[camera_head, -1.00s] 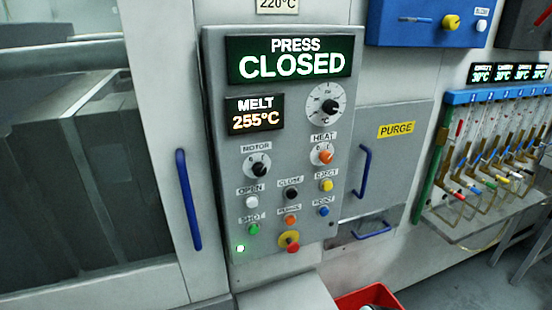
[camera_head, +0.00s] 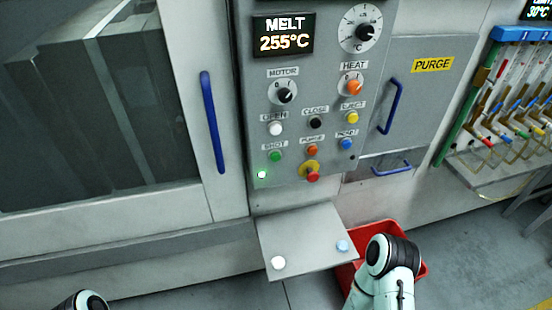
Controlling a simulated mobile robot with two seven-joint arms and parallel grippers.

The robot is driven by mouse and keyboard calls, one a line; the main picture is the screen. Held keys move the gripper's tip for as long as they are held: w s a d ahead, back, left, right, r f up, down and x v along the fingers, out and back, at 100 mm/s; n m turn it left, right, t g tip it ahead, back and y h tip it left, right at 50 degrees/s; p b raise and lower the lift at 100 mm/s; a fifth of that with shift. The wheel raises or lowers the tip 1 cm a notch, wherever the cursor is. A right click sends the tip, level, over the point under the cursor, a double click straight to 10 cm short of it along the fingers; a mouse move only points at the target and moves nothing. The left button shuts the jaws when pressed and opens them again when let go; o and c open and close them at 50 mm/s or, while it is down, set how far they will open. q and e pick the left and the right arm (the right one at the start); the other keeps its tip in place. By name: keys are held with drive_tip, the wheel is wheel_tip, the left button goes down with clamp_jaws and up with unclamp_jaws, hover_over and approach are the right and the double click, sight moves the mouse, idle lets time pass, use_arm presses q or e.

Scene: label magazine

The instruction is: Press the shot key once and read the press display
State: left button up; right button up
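The green shot key (camera_head: 275,156) sits low on the left of the grey control panel (camera_head: 330,150), under its SHOT label. A small lit green lamp (camera_head: 262,175) is below it. The press display is out of the picture now, above the top edge. The melt display (camera_head: 284,34) reads 255°C. Part of my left arm shows at the bottom left edge and part of my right arm at the bottom right. Neither gripper's fingers are in view.
The open key (camera_head: 276,129), purge key (camera_head: 312,150) and red stop button (camera_head: 312,173) are close to the shot key. A grey shelf (camera_head: 305,240) with a white and a blue button juts out below. A red bin (camera_head: 420,268) stands on the floor. Blue door handle (camera_head: 213,120) at left.

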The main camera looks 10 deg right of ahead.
clamp_jaws()
idle(1.5)
